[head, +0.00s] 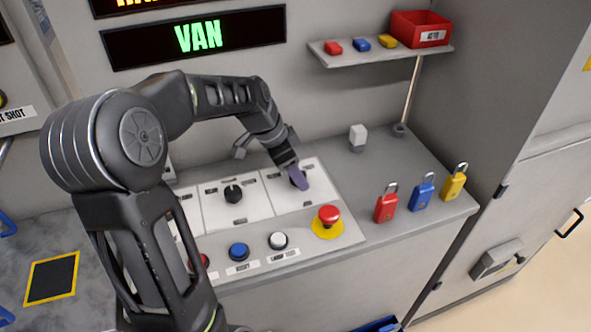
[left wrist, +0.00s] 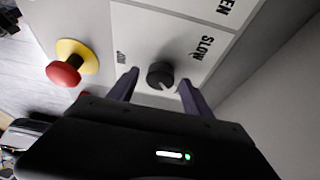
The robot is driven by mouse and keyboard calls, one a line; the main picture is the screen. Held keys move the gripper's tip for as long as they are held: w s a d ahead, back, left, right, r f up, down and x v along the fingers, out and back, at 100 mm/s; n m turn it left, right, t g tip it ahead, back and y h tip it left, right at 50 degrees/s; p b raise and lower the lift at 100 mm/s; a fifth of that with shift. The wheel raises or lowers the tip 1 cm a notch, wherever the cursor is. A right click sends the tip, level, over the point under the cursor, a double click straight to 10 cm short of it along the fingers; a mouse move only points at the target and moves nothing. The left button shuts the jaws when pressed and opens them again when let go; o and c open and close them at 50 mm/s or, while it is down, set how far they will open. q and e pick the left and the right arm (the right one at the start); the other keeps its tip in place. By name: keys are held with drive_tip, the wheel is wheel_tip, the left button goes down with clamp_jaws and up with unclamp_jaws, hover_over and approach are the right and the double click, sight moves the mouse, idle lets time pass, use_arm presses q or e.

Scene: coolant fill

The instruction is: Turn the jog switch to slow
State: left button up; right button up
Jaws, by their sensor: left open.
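The jog switch is a round black knob (left wrist: 160,75) on a white panel plate, with a light pointer line on it. The word SLOW (left wrist: 202,47) is printed beside it in the left wrist view, and a smaller label is on its other side, too blurred to read surely. My left gripper (left wrist: 158,88) is open, with one finger on each side of the knob. I cannot tell whether the fingers touch it. In the head view the left gripper (head: 300,183) is over the right-hand plate and hides most of the knob. My right gripper is not in view.
A red emergency button (head: 328,215) on a yellow base stands just in front of the gripper. Another black knob (head: 233,193) is to the left. Blue (head: 238,252) and white (head: 278,240) buttons line the front. Red (head: 387,205), blue (head: 422,193) and yellow (head: 454,184) padlocks stand right.

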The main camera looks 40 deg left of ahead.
use_arm(q)
clamp_jaws()
idle(0.5)
